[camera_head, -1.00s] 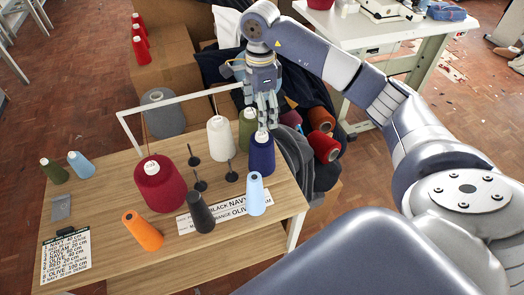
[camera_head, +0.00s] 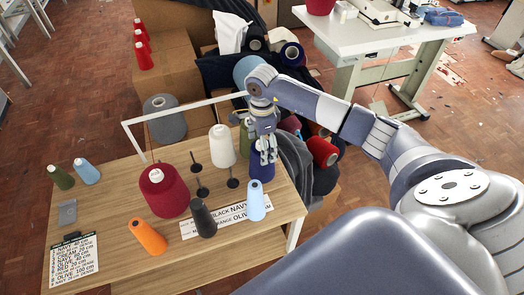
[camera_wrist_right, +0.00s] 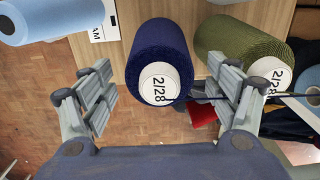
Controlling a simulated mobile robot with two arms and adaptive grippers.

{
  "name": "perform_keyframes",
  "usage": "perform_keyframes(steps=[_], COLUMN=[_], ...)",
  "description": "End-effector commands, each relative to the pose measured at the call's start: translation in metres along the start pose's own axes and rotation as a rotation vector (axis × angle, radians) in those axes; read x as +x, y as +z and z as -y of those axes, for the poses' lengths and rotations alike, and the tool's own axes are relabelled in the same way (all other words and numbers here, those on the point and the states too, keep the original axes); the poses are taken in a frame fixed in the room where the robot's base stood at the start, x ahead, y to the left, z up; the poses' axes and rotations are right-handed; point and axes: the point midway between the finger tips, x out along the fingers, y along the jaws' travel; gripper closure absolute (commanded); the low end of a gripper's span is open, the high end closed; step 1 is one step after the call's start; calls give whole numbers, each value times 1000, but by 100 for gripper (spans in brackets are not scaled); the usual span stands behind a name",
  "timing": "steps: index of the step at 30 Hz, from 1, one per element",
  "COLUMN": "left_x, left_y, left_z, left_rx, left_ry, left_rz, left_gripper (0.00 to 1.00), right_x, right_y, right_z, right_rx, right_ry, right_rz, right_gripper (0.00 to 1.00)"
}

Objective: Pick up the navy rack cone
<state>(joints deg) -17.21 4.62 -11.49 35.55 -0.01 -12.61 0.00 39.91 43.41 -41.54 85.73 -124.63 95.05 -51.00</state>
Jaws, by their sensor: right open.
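The navy cone (camera_head: 262,166) stands at the right back edge of the wooden table, partly hidden by my right gripper (camera_head: 264,146) in the head view. In the right wrist view the navy cone (camera_wrist_right: 160,62) lies between the two open fingers of my right gripper (camera_wrist_right: 165,98), its pale top marked "2/28" facing the camera. Neither finger visibly touches it. The olive cone (camera_wrist_right: 238,48) stands close beside it, near one finger. My left gripper is not in view.
A cream cone (camera_head: 222,147), a crimson cone (camera_head: 164,191), a black cone (camera_head: 202,218), a light blue cone (camera_head: 255,201) and an orange cone (camera_head: 147,236) stand on the table. Thin dark pegs (camera_head: 202,188) rise between them. A white frame (camera_head: 185,105) spans the back edge.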

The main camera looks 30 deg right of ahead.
Motion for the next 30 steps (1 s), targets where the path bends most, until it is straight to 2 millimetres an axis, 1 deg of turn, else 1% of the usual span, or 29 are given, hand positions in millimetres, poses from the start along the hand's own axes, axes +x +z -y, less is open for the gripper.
perform_keyframes(steps=[4,13,14,20,23,26,30], left_x=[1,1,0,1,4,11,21], left_y=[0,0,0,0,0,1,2], left_z=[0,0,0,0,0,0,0], left_rx=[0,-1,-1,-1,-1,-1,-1], left_ry=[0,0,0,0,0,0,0], left_rz=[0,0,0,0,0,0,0], left_gripper=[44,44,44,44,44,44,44], right_x=[0,0,0,-1,-7,-23,-52], right_y=[0,0,0,0,0,0,0], right_z=[0,0,0,0,1,2,2], right_rx=[0,0,0,0,1,0,0], right_ry=[0,1,0,1,-1,-5,-6], right_rz=[0,0,0,0,0,0,0], right_gripper=[19,86,88,88,88,89,89])
